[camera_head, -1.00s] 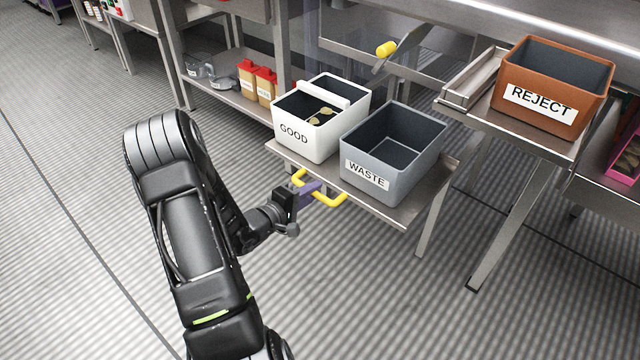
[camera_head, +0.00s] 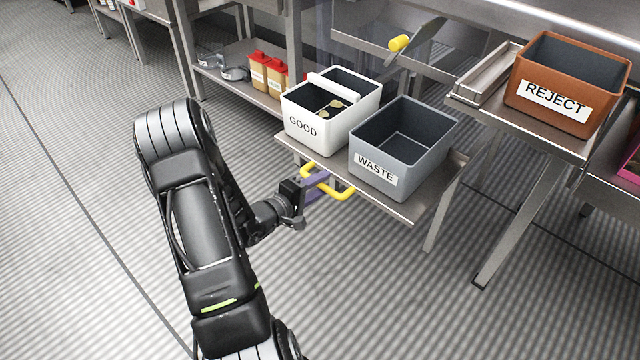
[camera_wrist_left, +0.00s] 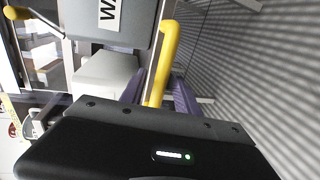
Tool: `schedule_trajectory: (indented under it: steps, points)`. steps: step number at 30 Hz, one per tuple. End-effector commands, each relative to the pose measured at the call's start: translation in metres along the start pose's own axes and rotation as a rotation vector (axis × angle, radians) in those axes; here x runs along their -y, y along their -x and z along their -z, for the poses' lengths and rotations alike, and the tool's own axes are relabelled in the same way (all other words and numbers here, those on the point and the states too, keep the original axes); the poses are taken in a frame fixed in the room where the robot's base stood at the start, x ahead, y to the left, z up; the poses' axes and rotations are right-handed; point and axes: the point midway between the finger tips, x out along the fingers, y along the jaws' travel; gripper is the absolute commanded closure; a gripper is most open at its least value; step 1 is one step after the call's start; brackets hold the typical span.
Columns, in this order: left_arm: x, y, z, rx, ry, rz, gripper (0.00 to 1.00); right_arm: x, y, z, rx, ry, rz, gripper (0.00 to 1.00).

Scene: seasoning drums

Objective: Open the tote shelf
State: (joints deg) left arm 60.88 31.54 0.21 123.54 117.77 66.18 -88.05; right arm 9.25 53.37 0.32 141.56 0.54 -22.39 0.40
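The tote shelf (camera_head: 376,203) is a steel shelf pulled out from under the steel table, with a yellow handle (camera_head: 342,194) on its front edge. It carries a white GOOD tote (camera_head: 302,128) and a grey WASTE tote (camera_head: 376,172). My left gripper (camera_head: 318,186) is at the handle's left part, its purple fingers spread apart. In the left wrist view the yellow handle (camera_wrist_left: 168,50) runs between the fingers, with a small gap visible on the left side; contact on the right is unclear. My right gripper is not in view.
A brown REJECT bin (camera_head: 550,98) stands on a side table (camera_head: 535,138) at right. Red-capped bottles (camera_head: 268,76) stand on a low shelf behind. A yellow-handled tool (camera_head: 399,43) is above the totes. The floor in front and left is clear.

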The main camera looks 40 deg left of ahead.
Motion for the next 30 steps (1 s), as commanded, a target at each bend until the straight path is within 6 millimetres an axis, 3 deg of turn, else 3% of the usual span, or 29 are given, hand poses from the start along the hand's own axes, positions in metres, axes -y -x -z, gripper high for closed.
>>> schedule_trajectory:
  steps: [15, 30]
  points:
    - [-0.001, 0.071, 0.001, -0.003, 0.001, 0.002, 0.62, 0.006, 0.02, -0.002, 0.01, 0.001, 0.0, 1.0]
    - [0.0, 0.075, 0.0, -0.001, 0.0, 0.0, 0.62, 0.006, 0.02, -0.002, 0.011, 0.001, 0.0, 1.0]
